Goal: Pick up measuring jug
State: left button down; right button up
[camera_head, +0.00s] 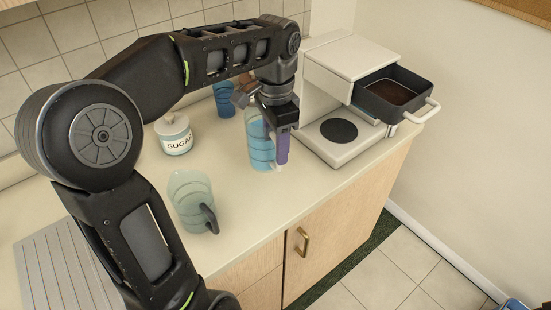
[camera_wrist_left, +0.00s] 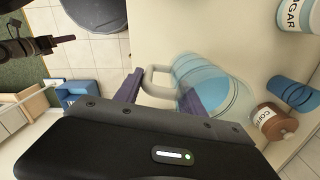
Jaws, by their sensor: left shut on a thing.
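The measuring jug (camera_head: 259,150) is a clear, blue-tinted jug on the counter, partly hidden behind my left gripper in the head view. In the left wrist view the jug (camera_wrist_left: 238,100) lies sideways in the picture, with its pale handle (camera_wrist_left: 152,76) between my fingers. My left gripper (camera_head: 281,155) points down at the jug's right side and is shut on its handle. Whether the jug's base touches the counter is hard to tell. My right gripper (camera_wrist_left: 58,41) seems to show small at the upper left of the left wrist view; its jaws are unclear.
A clear jug with a dark handle (camera_head: 188,196) stands nearer on the counter. A sugar jar (camera_head: 174,139), a blue tumbler (camera_head: 223,98) and a coffee jar (camera_wrist_left: 274,123) stand behind. A white coffee machine (camera_head: 350,146) with its basket out is at right. The front edge is close.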

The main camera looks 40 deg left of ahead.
pick_arm(q)
jog(key=shift+r, duration=1.3)
jog(key=c, duration=1.2)
grip_release()
grip_shut()
